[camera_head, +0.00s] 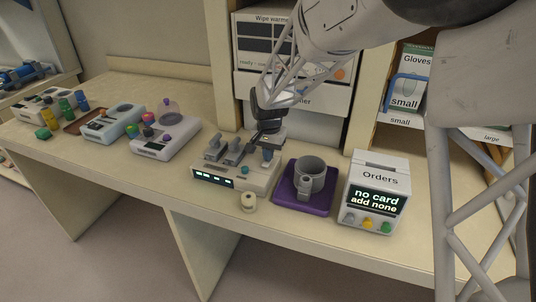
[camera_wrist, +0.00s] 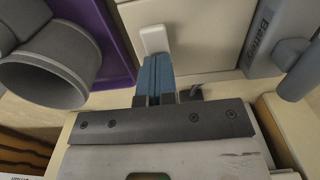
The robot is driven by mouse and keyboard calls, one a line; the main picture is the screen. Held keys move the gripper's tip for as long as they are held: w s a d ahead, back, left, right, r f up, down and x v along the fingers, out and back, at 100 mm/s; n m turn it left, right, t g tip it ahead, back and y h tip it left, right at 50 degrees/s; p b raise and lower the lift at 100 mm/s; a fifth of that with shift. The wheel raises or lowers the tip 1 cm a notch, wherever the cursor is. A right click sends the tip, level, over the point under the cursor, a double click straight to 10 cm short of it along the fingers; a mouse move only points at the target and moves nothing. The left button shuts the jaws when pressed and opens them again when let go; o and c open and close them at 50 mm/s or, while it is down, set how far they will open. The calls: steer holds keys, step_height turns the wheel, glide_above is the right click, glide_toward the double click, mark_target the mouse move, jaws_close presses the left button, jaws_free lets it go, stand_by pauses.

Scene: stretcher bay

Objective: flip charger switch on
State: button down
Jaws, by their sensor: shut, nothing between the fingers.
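The charger (camera_head: 206,177) is a pale box on the bench with grey upright parts on top and a lit green display on its front. My gripper (camera_head: 268,153) points down over the charger's right rear part. In the wrist view its blue fingertips (camera_wrist: 155,65) are together with nothing between them. A small white switch (camera_wrist: 153,40) stands on a pale surface just beyond the tips. The tips appear very close to it; I cannot tell whether they touch. I cannot tell the switch's position. In the head view I cannot make it out.
A grey mug (camera_head: 310,172) stands on a purple pad (camera_head: 290,196), close right of the charger. An Orders box (camera_head: 378,165) stands farther right. A wipe warmer (camera_head: 262,75) is behind. Other devices (camera_head: 165,138) stand left.

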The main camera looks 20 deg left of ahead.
steer(key=shift+d+f+g, duration=0.15)
steer(key=shift+f+g, duration=0.55)
steer(key=shift+f, duration=0.15)
steer(key=shift+s, duration=0.1)
steer(key=shift+s+f, duration=0.1)
steer(key=shift+s, duration=0.8)
steer(key=shift+r, duration=0.2)
step_height(320, 180, up, 15)
steer(key=w, duration=0.2)
steer(key=shift+w+a+r, duration=0.2)
